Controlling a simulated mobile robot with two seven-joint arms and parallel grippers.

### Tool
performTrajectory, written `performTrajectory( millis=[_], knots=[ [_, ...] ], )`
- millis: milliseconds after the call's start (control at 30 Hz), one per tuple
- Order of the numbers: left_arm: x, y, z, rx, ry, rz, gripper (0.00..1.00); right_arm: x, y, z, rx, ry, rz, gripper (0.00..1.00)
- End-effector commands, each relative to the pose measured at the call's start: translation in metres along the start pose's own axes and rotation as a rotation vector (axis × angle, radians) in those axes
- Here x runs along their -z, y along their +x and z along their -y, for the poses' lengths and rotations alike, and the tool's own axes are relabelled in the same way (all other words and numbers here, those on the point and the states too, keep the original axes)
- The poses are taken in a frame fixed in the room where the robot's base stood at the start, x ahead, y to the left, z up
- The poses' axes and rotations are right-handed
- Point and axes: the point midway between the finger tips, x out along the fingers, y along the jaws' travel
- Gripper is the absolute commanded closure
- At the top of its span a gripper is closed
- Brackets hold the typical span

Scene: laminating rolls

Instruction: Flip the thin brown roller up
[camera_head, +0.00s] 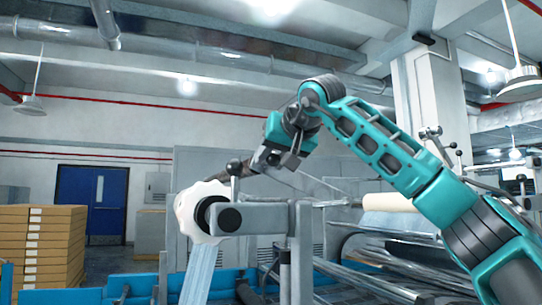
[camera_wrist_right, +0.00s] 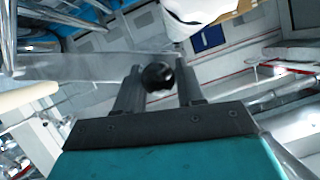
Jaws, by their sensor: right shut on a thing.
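My right gripper (camera_head: 276,158) is at the end of the teal arm, above the grey roll stand (camera_head: 262,217). In the wrist view, its two dark fingers (camera_wrist_right: 158,88) are on either side of a black ball knob (camera_wrist_right: 158,77), and I take it as shut on this knob. In the head view, a black knob on an upright lever (camera_head: 235,168) stands left of the gripper; I cannot tell if it is the same one. I cannot clearly make out the thin brown roller; the gripper and stand hide part of that area. My left gripper is not in view.
A white roll with a black hub (camera_head: 199,212) is on the stand's left, with a pale sheet (camera_head: 198,274) hanging below. A cream roller (camera_head: 388,202) lies behind my right arm. Stacked brown boxes (camera_head: 42,245) stand at far left. A blue door (camera_head: 92,203) is behind.

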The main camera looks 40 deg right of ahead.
Motion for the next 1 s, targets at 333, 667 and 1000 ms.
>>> performTrajectory(
  millis=[333, 667, 1000],
  knots=[
    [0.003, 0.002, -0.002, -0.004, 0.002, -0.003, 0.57, 0.007, -0.004, -0.001, 0.005, 0.010, -0.019, 0.42],
    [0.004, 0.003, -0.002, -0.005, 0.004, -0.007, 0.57, 0.004, -0.009, 0.000, 0.005, 0.006, -0.014, 0.42],
    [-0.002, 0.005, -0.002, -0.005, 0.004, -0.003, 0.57, 0.004, -0.077, -0.001, 0.006, 0.007, -0.018, 0.42]
  ],
)
